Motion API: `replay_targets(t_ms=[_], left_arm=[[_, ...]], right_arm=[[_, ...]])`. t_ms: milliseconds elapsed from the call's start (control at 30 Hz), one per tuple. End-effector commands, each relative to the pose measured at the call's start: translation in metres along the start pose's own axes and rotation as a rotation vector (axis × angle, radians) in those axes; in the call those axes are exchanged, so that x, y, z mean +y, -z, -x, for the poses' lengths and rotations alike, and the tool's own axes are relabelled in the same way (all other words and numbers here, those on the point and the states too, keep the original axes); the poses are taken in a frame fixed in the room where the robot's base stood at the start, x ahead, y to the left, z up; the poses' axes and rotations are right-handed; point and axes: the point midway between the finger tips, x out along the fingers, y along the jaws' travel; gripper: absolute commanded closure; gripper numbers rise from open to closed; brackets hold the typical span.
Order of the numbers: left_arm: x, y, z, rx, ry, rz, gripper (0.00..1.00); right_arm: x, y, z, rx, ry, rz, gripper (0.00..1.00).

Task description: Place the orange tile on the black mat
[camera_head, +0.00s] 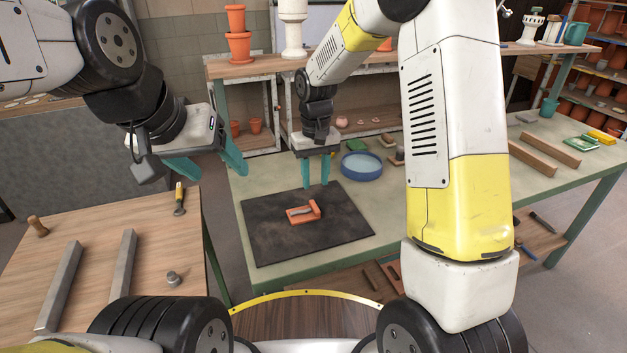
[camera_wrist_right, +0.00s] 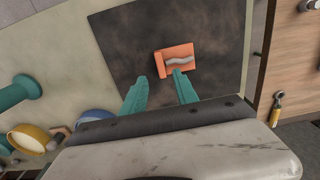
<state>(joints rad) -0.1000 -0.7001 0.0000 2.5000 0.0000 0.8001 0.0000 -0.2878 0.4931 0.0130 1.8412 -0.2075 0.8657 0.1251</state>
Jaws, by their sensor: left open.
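The orange tile (camera_head: 304,213), an L-shaped piece with a wavy grey mark, lies on the black mat (camera_head: 270,236) near its middle. In the right wrist view the tile (camera_wrist_right: 180,60) also lies flat on the mat (camera_wrist_right: 210,25). My right gripper (camera_head: 315,186) has its teal fingers apart and empty, above the mat and just behind the tile. In its wrist view the right gripper (camera_wrist_right: 159,77) has one fingertip overlapping the tile's lower edge; whether they touch cannot be told. My left gripper (camera_head: 217,174) is open and empty, left of the mat.
A blue round dish (camera_head: 361,166) stands behind the mat's right corner. Wooden bars (camera_head: 545,150) and sponges lie on the green table's right part. The left wooden table (camera_head: 95,250) holds metal bars, a yellow-handled tool (camera_head: 179,196) and a small weight. Shelves with pots stand behind.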

Motion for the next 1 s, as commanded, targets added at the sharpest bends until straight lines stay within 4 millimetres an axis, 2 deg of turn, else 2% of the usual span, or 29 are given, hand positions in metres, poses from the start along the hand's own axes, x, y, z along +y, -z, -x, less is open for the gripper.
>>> replay_targets(t_ms=[100, 267, 367, 433, 567, 700, 833, 1000], left_arm=[[0.0, 0.0, 0.0, 0.0, 0.0, 0.0, 0.33], [0.0, 0.0, 0.0, 0.0, 0.0, 0.0, 0.33], [0.0, 0.0, 0.0, 0.0, 0.0, 0.0, 0.33], [0.0, 0.0, 0.0, 0.0, 0.0, 0.0, 0.33], [0.0, 0.0, 0.0, 0.0, 0.0, 0.0, 0.33], [0.0, 0.0, 0.0, 0.0, 0.0, 0.0, 0.33], [0.0, 0.0, 0.0, 0.0, 0.0, 0.0, 0.33], [0.0, 0.0, 0.0, 0.0, 0.0, 0.0, 0.33]], right_arm=[[0.0, 0.001, 0.02, 0.004, 0.0, 0.001, 0.64], [0.0, -0.001, 0.035, 0.004, 0.001, 0.0, 0.64], [0.005, -0.008, 0.05, 0.026, 0.006, -0.011, 0.64], [0.012, -0.02, 0.069, 0.059, 0.014, -0.028, 0.64], [0.026, -0.058, 0.112, 0.147, 0.034, -0.071, 0.64], [0.037, -0.108, 0.15, 0.252, 0.056, -0.121, 0.64], [0.043, -0.156, 0.173, 0.352, 0.072, -0.164, 0.64], [0.042, -0.211, 0.186, 0.472, 0.086, -0.212, 0.64]])
